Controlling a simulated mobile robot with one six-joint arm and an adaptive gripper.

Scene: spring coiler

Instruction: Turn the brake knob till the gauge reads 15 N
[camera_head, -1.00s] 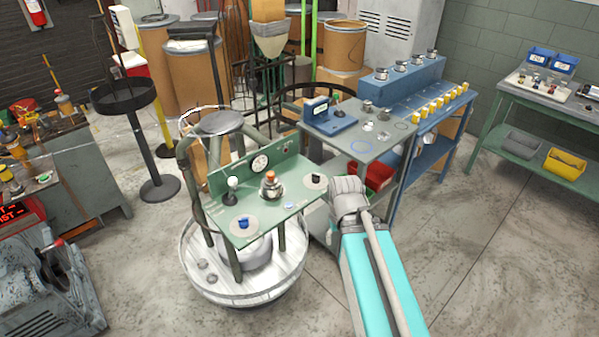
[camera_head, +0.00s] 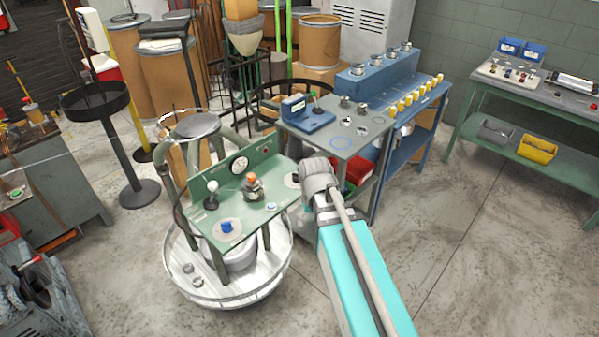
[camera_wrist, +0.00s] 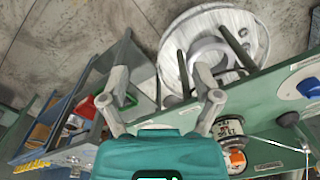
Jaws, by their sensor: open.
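A green bench (camera_head: 242,206) with an upright back panel carries the controls. A round white gauge (camera_head: 240,164) is on that panel; its reading is too small to tell. A blue knob (camera_head: 227,227) sits on a pale disc at the front left, and it also shows at the right edge of the wrist view (camera_wrist: 310,87). I cannot tell for sure which control is the brake knob. An orange-topped metal device (camera_head: 252,184) stands mid-bench. My gripper (camera_wrist: 162,101) is open and empty, apart from the blue knob. In the head view my arm hides its fingers beyond the bench's right end.
A white-ball lever (camera_head: 211,187) stands at the bench's left. A round white tub (camera_head: 238,288) is below. A grey table (camera_head: 345,140) with a blue instrument (camera_head: 305,117) adjoins behind my wrist. Open floor (camera_head: 470,250) lies to the right.

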